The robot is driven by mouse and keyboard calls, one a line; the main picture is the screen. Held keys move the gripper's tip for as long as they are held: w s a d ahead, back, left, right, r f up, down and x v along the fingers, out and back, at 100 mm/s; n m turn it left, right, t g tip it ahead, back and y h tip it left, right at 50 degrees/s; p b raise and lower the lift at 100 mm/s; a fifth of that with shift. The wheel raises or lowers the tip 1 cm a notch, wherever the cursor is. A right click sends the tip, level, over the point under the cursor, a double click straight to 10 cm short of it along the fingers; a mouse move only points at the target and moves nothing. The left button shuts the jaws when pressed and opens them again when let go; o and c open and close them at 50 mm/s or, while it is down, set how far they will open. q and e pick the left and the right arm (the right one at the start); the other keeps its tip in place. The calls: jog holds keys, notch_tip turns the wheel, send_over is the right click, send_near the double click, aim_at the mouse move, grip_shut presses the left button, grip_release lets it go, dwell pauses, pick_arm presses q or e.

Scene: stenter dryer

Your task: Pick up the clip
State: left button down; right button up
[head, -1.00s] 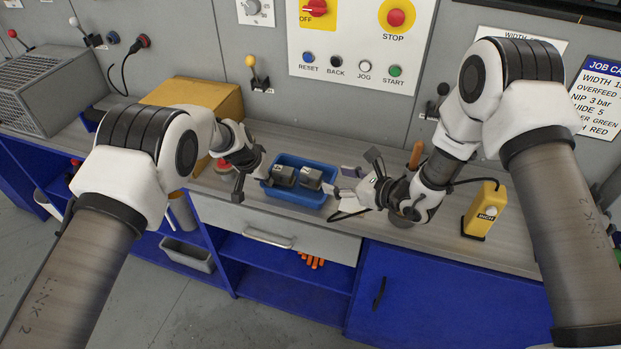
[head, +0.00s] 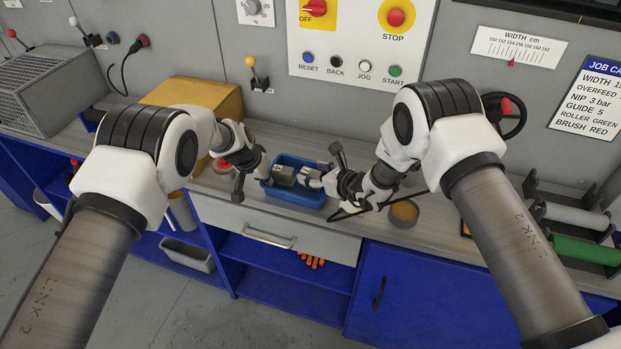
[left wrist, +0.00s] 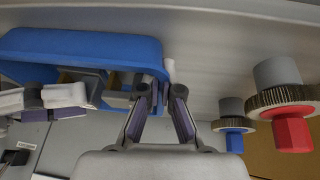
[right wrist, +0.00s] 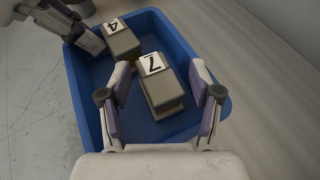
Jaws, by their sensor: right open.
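Two grey clips lie in a blue tray (head: 298,197) on the bench. In the right wrist view, one clip is marked 7 (right wrist: 165,90) and the other is marked 4 (right wrist: 121,42). My right gripper (right wrist: 158,100) is open over the tray, with its fingers apart on either side of the clip marked 7, not closed on it. In the head view my right gripper (head: 322,178) partly covers that clip. My left gripper (left wrist: 165,95) is at the tray's left end, its fingers close together with the tray wall (left wrist: 90,45) seemingly between them.
A yellow box (head: 195,100) stands behind my left gripper. An orange-topped round container (head: 403,212) is right of my right gripper. In the left wrist view, a red knob (left wrist: 292,130) and a blue knob (left wrist: 234,138) are near. The control panel (head: 362,40) rises behind the bench.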

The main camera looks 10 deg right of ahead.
aim_at(314, 174)
grip_shut()
jog(key=shift+r, duration=0.15)
pick_arm(q)
jog(key=c, duration=1.2)
grip_release()
jog(key=shift+c, duration=0.2)
pick_arm(e)
notch_tip(314, 174, up, 10)
